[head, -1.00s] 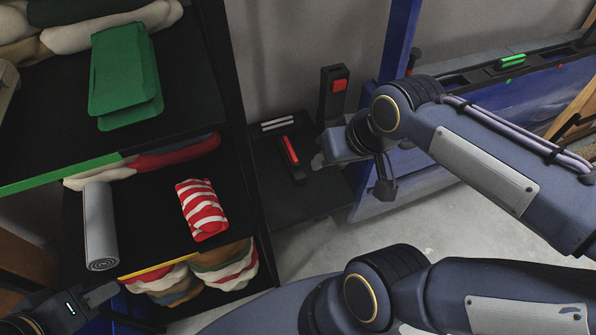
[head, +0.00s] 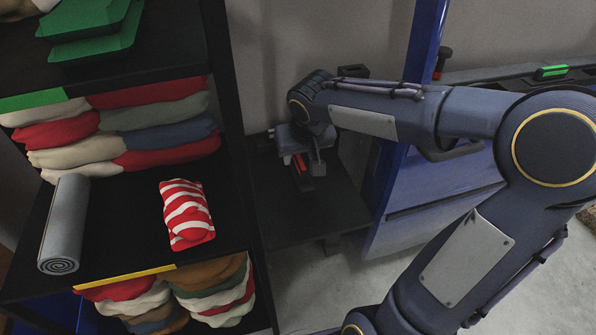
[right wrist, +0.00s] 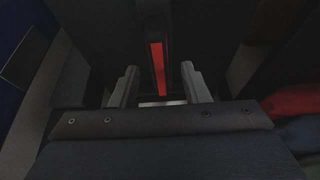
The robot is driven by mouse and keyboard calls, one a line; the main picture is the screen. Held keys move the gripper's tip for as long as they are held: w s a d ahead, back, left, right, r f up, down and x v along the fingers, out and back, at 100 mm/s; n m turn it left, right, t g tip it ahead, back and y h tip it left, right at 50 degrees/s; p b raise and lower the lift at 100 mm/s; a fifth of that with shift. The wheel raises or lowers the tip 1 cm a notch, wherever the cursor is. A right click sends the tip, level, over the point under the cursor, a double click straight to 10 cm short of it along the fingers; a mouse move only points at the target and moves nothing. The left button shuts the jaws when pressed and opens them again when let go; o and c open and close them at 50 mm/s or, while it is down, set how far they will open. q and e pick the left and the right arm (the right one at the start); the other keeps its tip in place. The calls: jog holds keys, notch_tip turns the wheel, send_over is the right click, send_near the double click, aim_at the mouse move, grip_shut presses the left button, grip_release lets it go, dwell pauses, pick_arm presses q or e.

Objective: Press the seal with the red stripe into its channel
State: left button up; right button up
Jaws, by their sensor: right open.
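The seal with the red stripe (head: 302,167) lies on a low black stand (head: 320,203) between the shelf rack and the blue door. It is a dark bar with a red strip, partly hidden by my right gripper in the head view. My right gripper (head: 301,146) is over its far part. In the right wrist view the red stripe (right wrist: 158,68) runs between the two fingers of the open right gripper (right wrist: 160,86); I cannot tell if they touch it. A dark channel (head: 480,74) runs along the door's top edge. My left gripper is not in view.
A green-striped piece (head: 551,72) sits in the door's top edge. The shelf rack (head: 232,95) at left holds folded cloths, a grey roll (head: 66,222) and a red-and-white striped bundle (head: 187,213). My right arm crosses in front of the door (head: 440,185).

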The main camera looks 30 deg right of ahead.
jog(key=shift+x, duration=1.15)
jog(key=shift+r, duration=0.1)
jog(key=c, duration=0.9)
